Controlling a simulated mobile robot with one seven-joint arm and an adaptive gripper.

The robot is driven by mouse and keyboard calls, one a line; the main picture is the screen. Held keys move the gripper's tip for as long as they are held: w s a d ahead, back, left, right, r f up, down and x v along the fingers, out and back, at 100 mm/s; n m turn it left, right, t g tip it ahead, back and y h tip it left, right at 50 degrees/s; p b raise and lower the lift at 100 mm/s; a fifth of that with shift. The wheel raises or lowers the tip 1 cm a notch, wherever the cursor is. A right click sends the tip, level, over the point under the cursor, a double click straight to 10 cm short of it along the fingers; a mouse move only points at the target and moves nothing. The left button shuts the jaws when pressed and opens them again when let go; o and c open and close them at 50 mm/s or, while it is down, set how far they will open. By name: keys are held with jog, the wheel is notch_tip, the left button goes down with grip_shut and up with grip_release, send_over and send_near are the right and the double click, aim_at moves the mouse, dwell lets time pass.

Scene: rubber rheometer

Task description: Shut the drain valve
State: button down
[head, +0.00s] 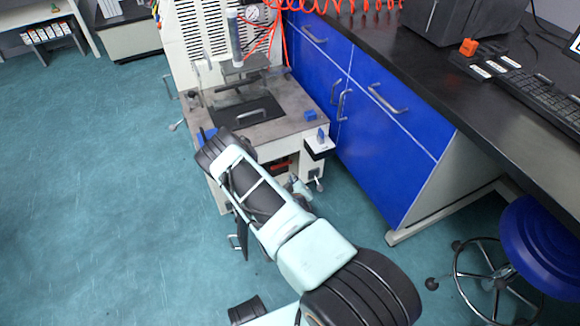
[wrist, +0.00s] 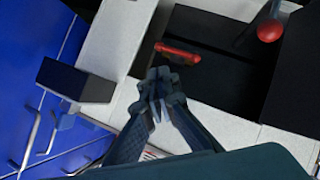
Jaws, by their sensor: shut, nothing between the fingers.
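A red bar-shaped handle (wrist: 177,52), which looks like the drain valve's handle, sits at a dark opening in the machine in the wrist view. In the head view a small red part (head: 281,165) shows low on the machine's front, partly behind my arm. My gripper (wrist: 160,86) is shut and empty. Its fingertips appear just below the red handle in the wrist view, with a visible gap; the depth between them is unclear. The valve's body is not clearly visible.
The rheometer's table (head: 290,124) stands ahead. A black box (wrist: 75,80) juts out left of the fingers in the wrist view, and a red ball knob (wrist: 270,30) is at upper right. Blue cabinets (head: 385,135) with handles stand close by. A blue stool (head: 540,245) is at right; floor at left is clear.

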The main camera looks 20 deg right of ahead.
jog(key=shift+s+f, duration=0.15)
jog(key=shift+s, duration=0.05)
jog(key=b, duration=0.6)
send_near(290, 163)
jog(key=x, duration=0.6)
jog(key=shift+w+d+f, duration=0.1)
jog(key=shift+w+f, duration=0.15)
jog(key=shift+w, duration=0.1)
jog(key=shift+d+r+p, duration=0.1)
jog(key=shift+r+p, duration=0.05)
jog(key=shift+p, duration=0.25)
jog(key=shift+m+y, duration=0.3)
